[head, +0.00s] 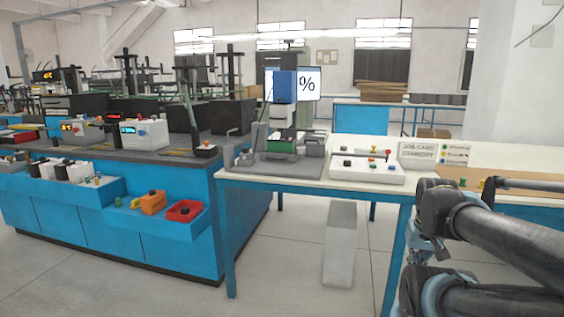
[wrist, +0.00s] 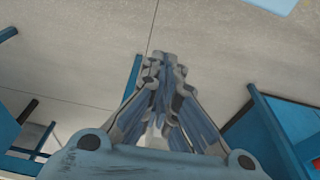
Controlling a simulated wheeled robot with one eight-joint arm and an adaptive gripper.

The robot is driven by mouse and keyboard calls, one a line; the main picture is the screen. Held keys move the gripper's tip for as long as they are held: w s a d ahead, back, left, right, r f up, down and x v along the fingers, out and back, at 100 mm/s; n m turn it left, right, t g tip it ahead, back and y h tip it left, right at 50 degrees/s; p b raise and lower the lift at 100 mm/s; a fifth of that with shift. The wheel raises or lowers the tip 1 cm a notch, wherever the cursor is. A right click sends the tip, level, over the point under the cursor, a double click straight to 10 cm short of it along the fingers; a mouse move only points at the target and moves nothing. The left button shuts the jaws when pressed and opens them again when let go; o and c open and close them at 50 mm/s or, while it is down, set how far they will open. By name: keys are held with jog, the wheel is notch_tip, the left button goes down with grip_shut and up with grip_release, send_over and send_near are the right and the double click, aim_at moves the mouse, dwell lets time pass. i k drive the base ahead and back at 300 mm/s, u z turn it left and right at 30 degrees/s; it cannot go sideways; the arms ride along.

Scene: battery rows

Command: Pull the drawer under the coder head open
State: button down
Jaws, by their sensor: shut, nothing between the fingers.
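The coder head (head: 285,86) is a blue block in the head view, standing at the back of a grey base plate (head: 270,163) on a white-topped table. Below it is a dark and white body with a green lower part (head: 281,134). I cannot make out a drawer front or handle there. My gripper (wrist: 165,62) is shut and empty in the wrist view, with bare floor behind it. In the head view my arm is at the right, well apart from the coder head; the fingertips cannot be told there.
A white control box (head: 366,172) with coloured buttons and a job card sign (head: 417,154) stand right of the base plate. A blue bench (head: 110,215) with small trays is at the left. A grey bin (head: 340,245) stands under the white table (head: 300,182). Front floor is clear.

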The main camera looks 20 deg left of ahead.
aim_at(273, 156)
jog(key=u, duration=0.35)
jog(key=i, duration=1.15)
jog(key=z, duration=0.2)
